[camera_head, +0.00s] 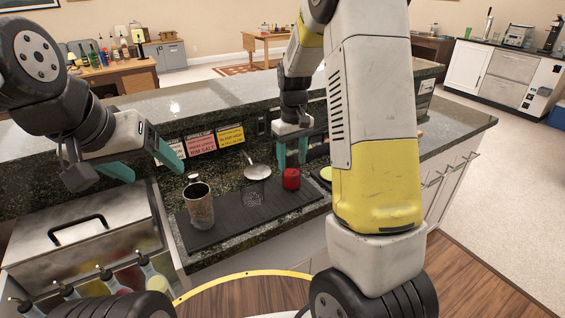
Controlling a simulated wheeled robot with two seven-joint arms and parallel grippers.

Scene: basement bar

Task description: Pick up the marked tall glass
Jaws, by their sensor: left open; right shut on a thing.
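My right gripper (292,155) is over the black bar mat (230,213), its teal fingers pointing down and closed on the upper part of a small upright thing whose lower part is red (291,179). I cannot tell whether this is the marked tall glass, as the fingers hide its upper part. A tall, grey-brown cylindrical vessel (200,208) stands upright on the left part of the mat, apart from both grippers. My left gripper (141,164) is open and empty, with its teal fingers spread, above and left of that vessel.
A round metal strainer or spoon-like tool (257,171) lies behind the mat. Small signs (202,143) stand along the raised counter. A steel lidded bin (82,235) and several bottles with pourers (112,281) are at the left. My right arm hides part of the counter.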

